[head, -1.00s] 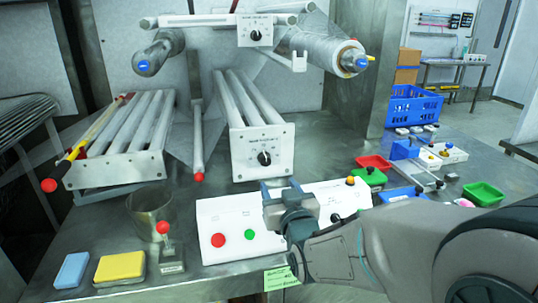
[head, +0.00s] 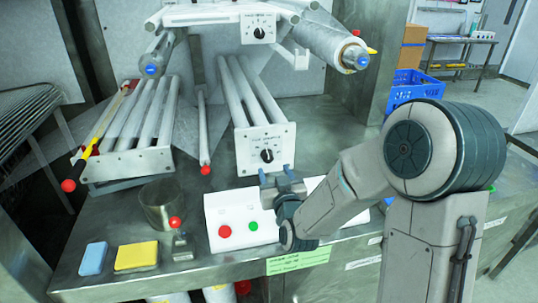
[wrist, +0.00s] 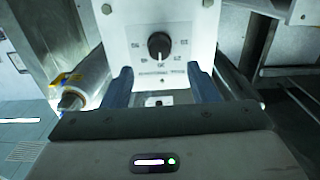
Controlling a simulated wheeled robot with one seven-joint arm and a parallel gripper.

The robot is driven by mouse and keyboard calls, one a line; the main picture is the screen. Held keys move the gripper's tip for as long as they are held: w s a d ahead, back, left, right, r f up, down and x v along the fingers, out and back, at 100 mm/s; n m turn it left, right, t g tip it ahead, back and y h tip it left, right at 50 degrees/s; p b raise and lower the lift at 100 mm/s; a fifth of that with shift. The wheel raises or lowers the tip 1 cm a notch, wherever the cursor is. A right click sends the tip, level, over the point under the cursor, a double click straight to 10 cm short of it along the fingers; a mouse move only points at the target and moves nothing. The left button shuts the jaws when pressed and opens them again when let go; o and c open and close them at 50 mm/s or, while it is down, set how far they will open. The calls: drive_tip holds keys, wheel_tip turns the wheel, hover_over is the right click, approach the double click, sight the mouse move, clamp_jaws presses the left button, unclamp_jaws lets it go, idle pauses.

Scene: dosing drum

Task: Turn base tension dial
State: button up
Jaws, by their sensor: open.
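A black dial (head: 267,156) with a pointer mark sits on the white end plate (head: 248,160) of the lower roller unit. It also shows in the wrist view (wrist: 159,45), ringed by small marks, with a label below that is too small to read for certain. A second black dial (head: 259,33) sits on the upper white plate. My gripper (head: 281,174) is open and empty, in front of the lower plate and just below its dial in the head view. In the wrist view its blue fingers (wrist: 160,80) stand apart on either side below the dial, not touching it.
A white control box with a red button (head: 225,231) and a green button (head: 253,226) lies below my gripper. A metal cup (head: 163,205), a red-knobbed lever (head: 175,223), a yellow sponge (head: 136,256) and a blue block (head: 93,258) stand left. My arm hides the bench's right side.

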sight(269, 158)
drive_tip(key=p+x, duration=0.1)
drive_tip(key=x, duration=0.6)
drive_tip(key=shift+p, duration=0.3)
drive_tip(key=c, duration=1)
